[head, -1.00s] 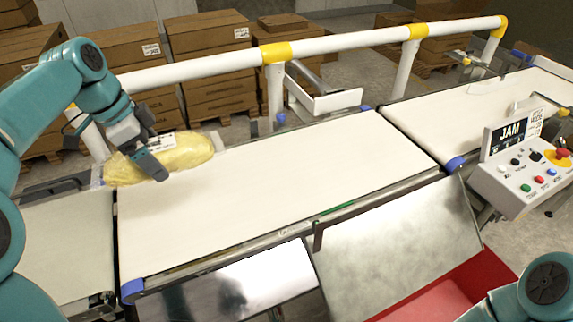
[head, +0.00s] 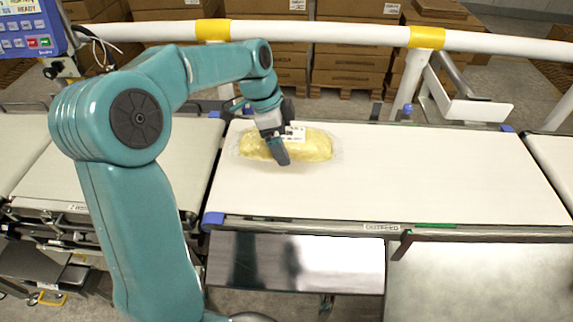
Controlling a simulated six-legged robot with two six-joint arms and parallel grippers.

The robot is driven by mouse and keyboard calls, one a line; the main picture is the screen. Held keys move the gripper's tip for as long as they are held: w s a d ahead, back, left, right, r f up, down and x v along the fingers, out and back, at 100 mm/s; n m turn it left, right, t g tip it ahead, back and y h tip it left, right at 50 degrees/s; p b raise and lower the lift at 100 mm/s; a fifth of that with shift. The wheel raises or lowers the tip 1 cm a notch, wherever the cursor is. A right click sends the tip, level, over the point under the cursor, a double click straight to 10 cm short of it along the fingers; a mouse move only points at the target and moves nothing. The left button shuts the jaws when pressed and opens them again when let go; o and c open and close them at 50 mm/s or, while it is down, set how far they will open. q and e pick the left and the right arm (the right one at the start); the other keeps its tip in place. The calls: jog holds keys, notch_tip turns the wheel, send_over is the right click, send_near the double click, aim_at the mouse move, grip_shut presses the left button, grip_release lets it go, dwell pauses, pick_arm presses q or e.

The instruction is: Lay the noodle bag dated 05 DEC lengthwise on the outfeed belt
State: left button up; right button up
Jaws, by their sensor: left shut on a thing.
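The yellow noodle bag (head: 314,146) in clear film is over the left part of the white outfeed belt (head: 430,180), nearer its far side. Its long side runs left to right, along the belt. A white printed label shows on its top, but the date is too small to read. My left gripper (head: 279,150) comes down on the bag's middle from above and is shut on it, hiding part of it. I cannot tell whether the bag touches the belt or is just above it. My right gripper is not in view.
Another belt (head: 150,160) adjoins on the left across a narrow gap. A white rail (head: 330,35) with yellow bands runs behind, with stacked cartons beyond. A metal chute (head: 300,262) lies in front. The outfeed belt is clear right of the bag.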

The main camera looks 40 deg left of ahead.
pick_arm(q)
notch_tip(320, 180, down, 3)
jog(key=shift+a+f, duration=0.1)
jog(key=shift+f, duration=2.55)
jog(key=shift+f, duration=0.1)
jog(key=o, duration=1.1)
jog(key=shift+f, duration=0.1)
jog(key=v, duration=1.2)
